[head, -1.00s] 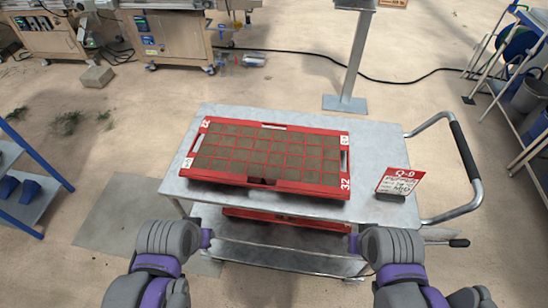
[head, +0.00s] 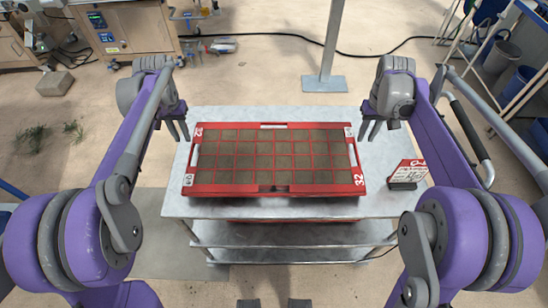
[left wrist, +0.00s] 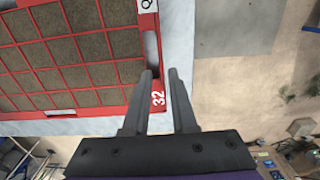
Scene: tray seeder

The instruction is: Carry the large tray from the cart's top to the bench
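The large red tray (head: 225,190) with soil-filled cells lies flat on the grey metal cart top (head: 270,209). It has handle slots in its short ends. My left gripper (head: 180,132) is at the tray's left end, fingers pointing down. In the left wrist view its two fingers (left wrist: 160,73) are apart with nothing between them, near the tray rim (left wrist: 148,24) and its end slot; I cannot tell their height. My right gripper (head: 369,132) is at the tray's right end, its fingers apart, just outside the rim.
A red sign card (head: 407,171) stands on the cart top at the right, near my right arm. The cart's push handle (head: 468,132) is on the right. Wooden work units (head: 135,40) stand at the back left. A metal post (head: 332,45) stands behind the cart. Sandy floor lies open around.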

